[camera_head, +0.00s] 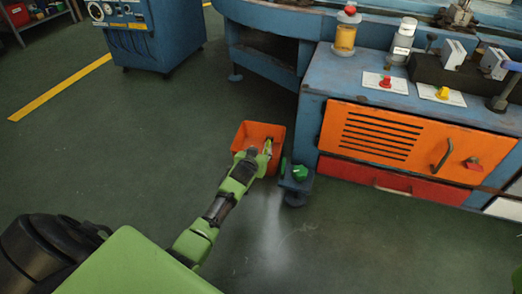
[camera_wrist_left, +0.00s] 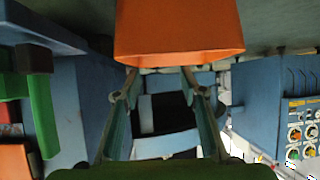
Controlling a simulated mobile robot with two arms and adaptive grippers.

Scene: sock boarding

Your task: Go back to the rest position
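My left gripper (camera_head: 267,147) is at the orange bin (camera_head: 245,131), with its fingers at the bin's right side in the head view. In the left wrist view the left gripper (camera_wrist_left: 161,80) is open, its two fingers apart with nothing between them. The orange bin (camera_wrist_left: 180,30) fills the top middle of that view, close to the fingertips. I cannot tell whether the fingers touch it. My right gripper is not in view. No sock shows in either view.
A blue machine with an orange vented panel (camera_head: 400,138) stands to the right of the bin. A blue cabinet (camera_head: 150,45) is at the back left. The green floor on the left is clear.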

